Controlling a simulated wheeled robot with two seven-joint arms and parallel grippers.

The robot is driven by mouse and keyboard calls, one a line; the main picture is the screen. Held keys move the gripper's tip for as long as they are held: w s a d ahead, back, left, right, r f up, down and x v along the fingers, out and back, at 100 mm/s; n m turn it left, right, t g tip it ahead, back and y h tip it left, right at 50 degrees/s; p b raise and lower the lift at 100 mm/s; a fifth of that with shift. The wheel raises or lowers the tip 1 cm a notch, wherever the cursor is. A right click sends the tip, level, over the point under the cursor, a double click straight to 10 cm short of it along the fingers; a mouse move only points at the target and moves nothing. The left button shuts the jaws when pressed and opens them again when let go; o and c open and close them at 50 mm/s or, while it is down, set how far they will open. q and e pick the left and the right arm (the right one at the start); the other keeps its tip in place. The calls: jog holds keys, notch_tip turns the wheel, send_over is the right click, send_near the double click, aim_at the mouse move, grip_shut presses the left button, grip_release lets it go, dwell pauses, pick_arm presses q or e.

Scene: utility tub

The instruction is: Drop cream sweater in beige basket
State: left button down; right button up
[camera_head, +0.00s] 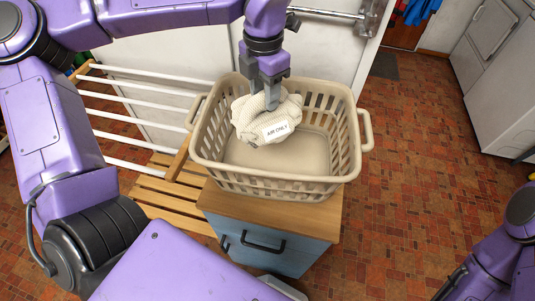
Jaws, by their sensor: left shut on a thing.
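The cream sweater (254,123) is a bundled knit with a white label reading "AIR ONLY". My left gripper (271,100) points down and is shut on the sweater from above. The sweater is within the rim of the beige basket (278,187), towards its back left; I cannot tell whether it touches the basket floor. The rest of the basket is empty. My right arm shows at the lower right, but its gripper is out of view.
The basket stands on a blue cabinet (262,243) with a wooden top (310,211). A wooden rack with white rails (150,87) is to the left. White appliances (497,70) stand at the right. The tiled floor right of the cabinet is clear.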

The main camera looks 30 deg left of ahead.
pick_arm(q)
jog(key=w, duration=0.1)
jog(key=w+f, duration=0.1)
jog(key=w, duration=0.1)
jog(key=shift+w+d+f, duration=0.1)
jog(key=shift+w+f, duration=0.05)
jog(key=shift+f, duration=0.25)
jog(key=c, duration=0.8)
grip_release()
jog(key=shift+s+r, duration=0.15)
jog(key=shift+s, duration=0.1)
jog(key=shift+o, duration=1.4)
jog(key=shift+s+r, duration=0.15)
jog(key=shift+s, duration=0.3)
jog(key=shift+s+r, duration=0.1)
jog(key=shift+s, duration=0.1)
jog(key=shift+w, duration=0.3)
jog(key=shift+w+r, duration=0.15)
jog(key=r, duration=0.6)
jog(key=r+b, duration=0.1)
jog(key=r, duration=0.2)
jog(key=shift+s, duration=0.4)
jog(key=shift+w+r, duration=0.1)
jog(key=shift+r, duration=0.45)
pick_arm(e)
jog(key=shift+w+f, duration=0.3)
jog(key=shift+f, duration=0.2)
jog(key=shift+w+f, duration=0.25)
jog(key=shift+f, duration=0.2)
